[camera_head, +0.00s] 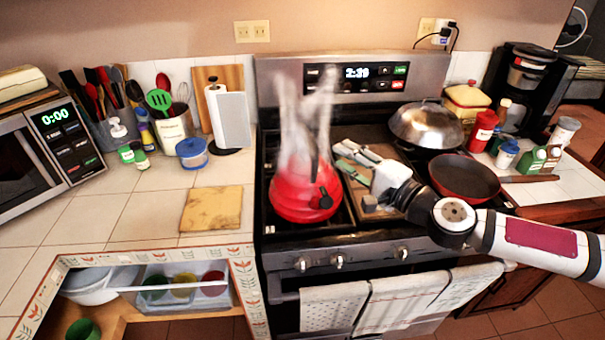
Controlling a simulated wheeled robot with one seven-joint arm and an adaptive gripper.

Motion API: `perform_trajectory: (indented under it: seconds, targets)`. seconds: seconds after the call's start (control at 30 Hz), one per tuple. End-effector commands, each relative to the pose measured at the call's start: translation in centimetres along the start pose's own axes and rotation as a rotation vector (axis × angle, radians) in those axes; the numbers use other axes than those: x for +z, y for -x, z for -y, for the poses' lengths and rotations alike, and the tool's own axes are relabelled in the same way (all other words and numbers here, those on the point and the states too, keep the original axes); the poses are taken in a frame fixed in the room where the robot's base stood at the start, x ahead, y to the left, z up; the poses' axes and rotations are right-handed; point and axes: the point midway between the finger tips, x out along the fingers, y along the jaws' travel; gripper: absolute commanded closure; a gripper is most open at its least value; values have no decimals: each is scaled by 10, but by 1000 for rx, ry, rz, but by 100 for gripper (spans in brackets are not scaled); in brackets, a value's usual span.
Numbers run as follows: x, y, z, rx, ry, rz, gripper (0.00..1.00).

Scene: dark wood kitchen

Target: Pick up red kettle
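The red kettle (288,206) stands on the left front part of the stove top (262,222). Its lower body is red. Pale, blurred, see-through shapes rise above it, and a small dark part shows at its lower right. My arm reaches in from the right over the stove's front. My gripper (352,170) is just right of the kettle, and I see no clear contact between them. The gap between its fingertips is not clear, so I cannot tell whether it is open or shut. Nothing is visibly held.
A red pan (465,178) and a domed lid (426,124) sit on the stove's right side. A blue-lidded tub (192,153), a utensil crock (173,127) and a cutting board (228,78) stand at left. A yellow square (212,209) lies on otherwise clear tiles near the counter's front.

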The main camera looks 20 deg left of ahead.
Motion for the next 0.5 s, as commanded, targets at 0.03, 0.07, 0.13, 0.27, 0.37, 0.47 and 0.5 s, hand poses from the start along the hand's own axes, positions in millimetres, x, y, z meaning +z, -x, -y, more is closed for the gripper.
perform_trajectory:
  seconds: [0.03,0.07,0.13,0.27,0.37,0.47,0.5]
  targets:
    - [2,-8,1,0,0,3,69]
    - [2,-13,1,0,0,3,69]
    - [3,-27,0,1,0,4,69]
    - [3,-51,0,2,0,4,69]
    - [3,-65,0,2,0,4,69]
    - [2,-73,0,2,0,4,69]
    - [2,-75,0,2,0,3,69]
